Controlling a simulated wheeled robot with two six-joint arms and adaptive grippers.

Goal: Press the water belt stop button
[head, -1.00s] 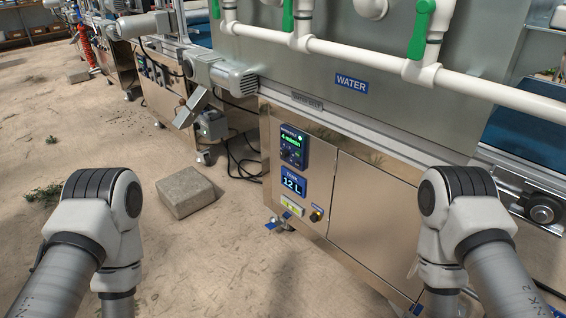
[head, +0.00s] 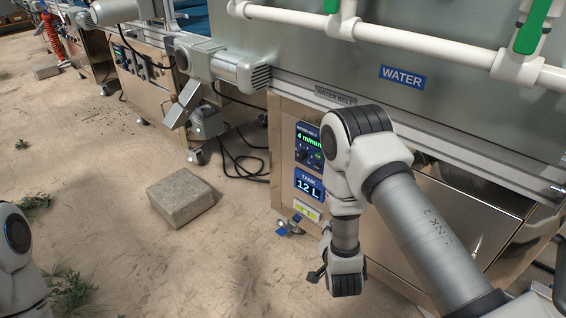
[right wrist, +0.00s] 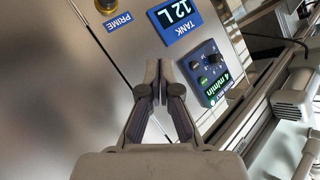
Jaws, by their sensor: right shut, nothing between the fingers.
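The water belt control panel (head: 309,146) is a dark blue box with a green "4 m/min" readout on the steel cabinet. It shows upside down in the right wrist view (right wrist: 207,72), with a knob and small round buttons. I cannot tell which button is the stop. My right gripper (head: 317,274) is low in front of the cabinet, below the panel, with its fingers mostly hidden. In the right wrist view its fingers (right wrist: 160,75) are shut and empty, pointing toward the cabinet, with the panel to their right. My left gripper is out of view.
Below the panel is the blue "TANK 12 L" display (head: 309,184), also in the wrist view (right wrist: 174,21). A brass PRIME button (right wrist: 106,6) is at the wrist view's top. White pipes (head: 420,45) run above. A concrete block (head: 180,197) lies on the floor.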

